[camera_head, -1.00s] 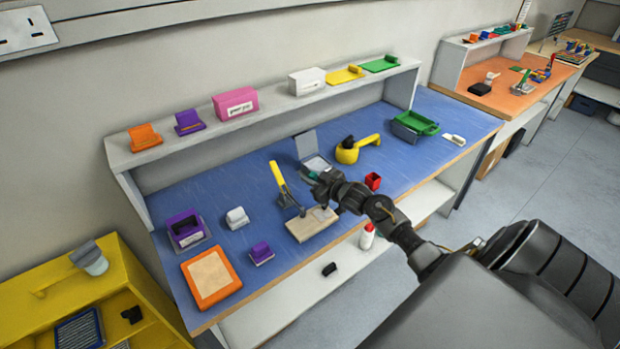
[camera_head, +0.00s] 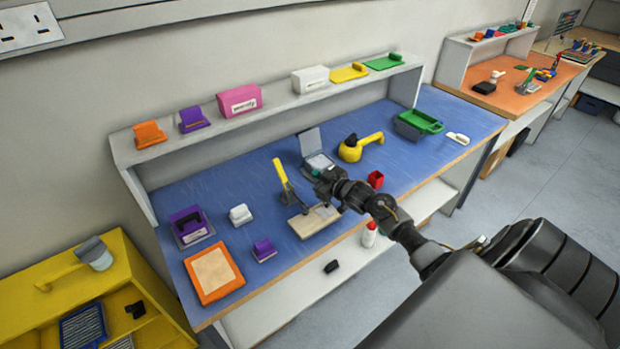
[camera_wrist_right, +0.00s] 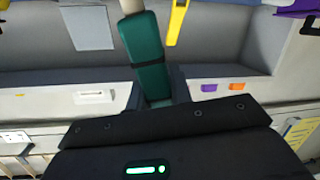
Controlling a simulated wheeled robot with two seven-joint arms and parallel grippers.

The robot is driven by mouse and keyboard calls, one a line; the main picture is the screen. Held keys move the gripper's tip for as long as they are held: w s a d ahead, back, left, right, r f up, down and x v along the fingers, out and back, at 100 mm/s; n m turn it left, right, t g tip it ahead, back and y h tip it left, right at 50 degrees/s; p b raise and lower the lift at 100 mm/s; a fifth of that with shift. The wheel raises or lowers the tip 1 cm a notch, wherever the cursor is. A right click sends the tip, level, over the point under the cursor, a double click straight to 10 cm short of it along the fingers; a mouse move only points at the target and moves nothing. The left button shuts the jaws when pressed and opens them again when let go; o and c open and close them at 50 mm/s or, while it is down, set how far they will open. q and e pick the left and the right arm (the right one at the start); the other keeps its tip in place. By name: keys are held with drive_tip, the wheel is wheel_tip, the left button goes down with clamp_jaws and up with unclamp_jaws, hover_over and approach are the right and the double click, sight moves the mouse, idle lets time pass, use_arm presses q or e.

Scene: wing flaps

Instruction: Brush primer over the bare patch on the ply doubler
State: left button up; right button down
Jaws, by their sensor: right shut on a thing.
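The ply doubler, a pale wooden board (camera_head: 310,223), lies near the front edge of the blue bench. A greyish patch shows at its right end, partly covered by my arm. My right gripper (camera_head: 322,180) is over the bench just behind the board. In the right wrist view it is shut on a teal-green handle (camera_wrist_right: 147,52) with a dark band, which looks like the brush. The bristle end is out of clear sight, so I cannot tell whether it touches anything. My left gripper is not in view.
An open grey-lidded box (camera_head: 310,144) is behind my gripper. A red cup (camera_head: 376,179) and yellow-handled pot (camera_head: 351,151) are to the right. An orange-framed panel (camera_head: 214,273) lies front left.

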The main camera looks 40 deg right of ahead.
drive_tip(key=shift+a+p, duration=0.4)
drive_tip(key=shift+a, duration=0.7)
drive_tip(key=shift+d, duration=0.1)
drive_tip(key=shift+d+b, duration=0.3)
drive_tip(key=shift+d, duration=0.8)
drive_tip(key=shift+a, duration=0.1)
